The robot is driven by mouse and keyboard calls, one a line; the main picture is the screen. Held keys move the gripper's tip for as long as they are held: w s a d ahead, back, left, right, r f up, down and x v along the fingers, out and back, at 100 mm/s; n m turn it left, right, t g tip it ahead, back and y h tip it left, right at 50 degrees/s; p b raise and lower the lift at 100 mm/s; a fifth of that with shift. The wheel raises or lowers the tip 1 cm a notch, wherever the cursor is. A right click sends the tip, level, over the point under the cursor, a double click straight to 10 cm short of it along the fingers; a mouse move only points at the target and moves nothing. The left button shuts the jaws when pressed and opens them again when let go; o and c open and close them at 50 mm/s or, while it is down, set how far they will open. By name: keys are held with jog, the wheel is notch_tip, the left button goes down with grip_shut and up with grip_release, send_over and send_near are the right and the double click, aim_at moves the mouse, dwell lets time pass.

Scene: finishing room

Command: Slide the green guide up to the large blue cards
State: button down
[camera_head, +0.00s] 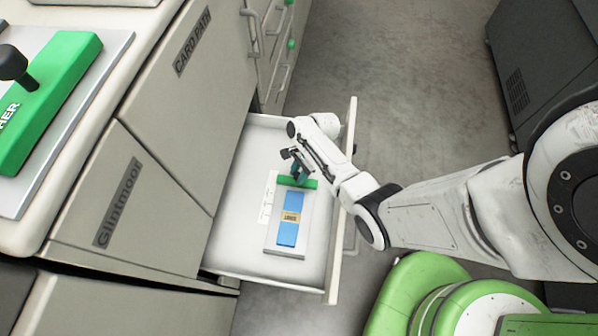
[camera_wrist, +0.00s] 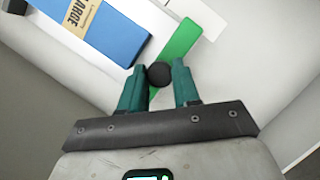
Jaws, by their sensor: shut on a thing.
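The open drawer (camera_head: 232,245) holds a grey tray (camera_head: 270,243) with a stack of large blue cards (camera_head: 287,234), wrapped in a tan band marked LARGE. The green guide (camera_head: 311,184) lies across the tray at the far end of the cards. In the wrist view, a narrow gap shows between the end of the blue cards (camera_wrist: 120,36) and the green guide (camera_wrist: 182,42). My gripper (camera_head: 299,173) is shut on the guide's round black knob (camera_wrist: 159,74), with one finger on each side. Part of the guide is hidden behind my fingers (camera_wrist: 159,82).
A white strip with markings (camera_head: 267,198) lies left of the tray. The drawer walls stand close around, with its front (camera_head: 342,215) under my arm.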

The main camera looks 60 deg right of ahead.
aim_at(307, 184)
jog(key=a+p, duration=0.1)
jog(key=s+a+p, duration=0.1)
jog(key=a, duration=0.1)
jog(key=shift+s+a+r+p, duration=0.1)
jog(key=shift+a+r+p, duration=0.1)
jog(key=shift+p, duration=0.2)
jog(key=shift+a+f, duration=0.15)
jog(key=shift+a, duration=0.05)
jog(key=c, duration=0.8)
grip_release()
jog(key=p+v, duration=0.3)
jog(key=v, duration=0.7)
jog(key=shift+s+d+r, duration=0.2)
jog(key=shift+r, duration=0.1)
